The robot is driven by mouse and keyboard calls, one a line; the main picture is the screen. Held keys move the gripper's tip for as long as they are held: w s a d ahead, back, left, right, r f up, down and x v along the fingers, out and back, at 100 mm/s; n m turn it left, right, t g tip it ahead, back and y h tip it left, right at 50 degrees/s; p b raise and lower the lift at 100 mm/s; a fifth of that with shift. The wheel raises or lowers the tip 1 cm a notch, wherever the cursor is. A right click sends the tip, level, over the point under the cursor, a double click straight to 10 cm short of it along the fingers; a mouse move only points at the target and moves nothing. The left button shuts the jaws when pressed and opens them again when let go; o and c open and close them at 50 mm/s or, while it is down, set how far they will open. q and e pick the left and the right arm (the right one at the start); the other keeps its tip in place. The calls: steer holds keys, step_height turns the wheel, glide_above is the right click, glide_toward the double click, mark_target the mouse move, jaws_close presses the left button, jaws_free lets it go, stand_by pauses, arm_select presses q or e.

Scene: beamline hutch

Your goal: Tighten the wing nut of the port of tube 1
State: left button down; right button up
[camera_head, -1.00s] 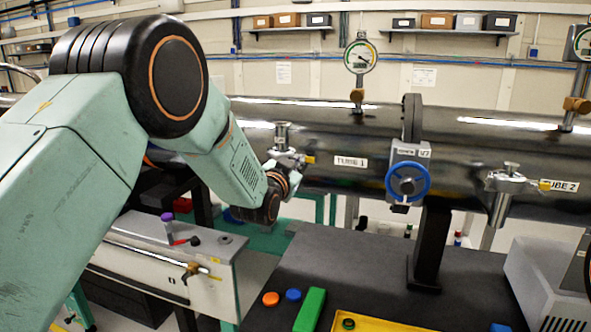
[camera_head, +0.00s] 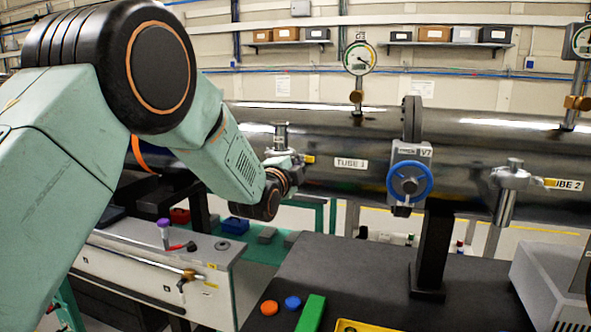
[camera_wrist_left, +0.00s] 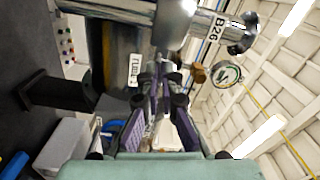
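Tube 1 (camera_head: 349,164) is a long dark metal pipe across the head view, with a white label. Its port (camera_head: 281,137) is a grey metal stub with a clamp at the left of the label. A small yellow wing nut (camera_head: 309,160) shows at the clamp's right side. My left arm reaches to this clamp, and its wrist hides most of the gripper there. In the left wrist view my left gripper (camera_wrist_left: 161,82) has purple-padded fingers converging close together near the tube. Whether they touch or hold the wing nut is unclear. My right gripper is out of view.
A valve with a blue handwheel (camera_head: 409,181) stands right of the port, and a pressure gauge (camera_head: 360,58) rises above the tube. Tube 2's clamp (camera_head: 512,178) is further right. A dark table (camera_head: 365,270) below carries coloured caps and a green block.

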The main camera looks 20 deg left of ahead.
arm_select(q)
steer(key=m+b, duration=0.1)
steer(key=m, duration=0.2)
steer(key=m+b, duration=0.1)
steer(key=m, duration=0.2)
steer(key=f+m+b, duration=0.1)
steer(key=m, duration=0.2)
steer(key=shift+s+m, duration=0.1)
steer(key=shift+m, duration=0.2)
stand_by(0.5)
steer(key=c, duration=1.9)
jaws_free()
steer(key=shift+o, duration=0.3)
steer(key=shift+s+d+r, duration=0.1)
steer(key=shift+r, duration=0.15)
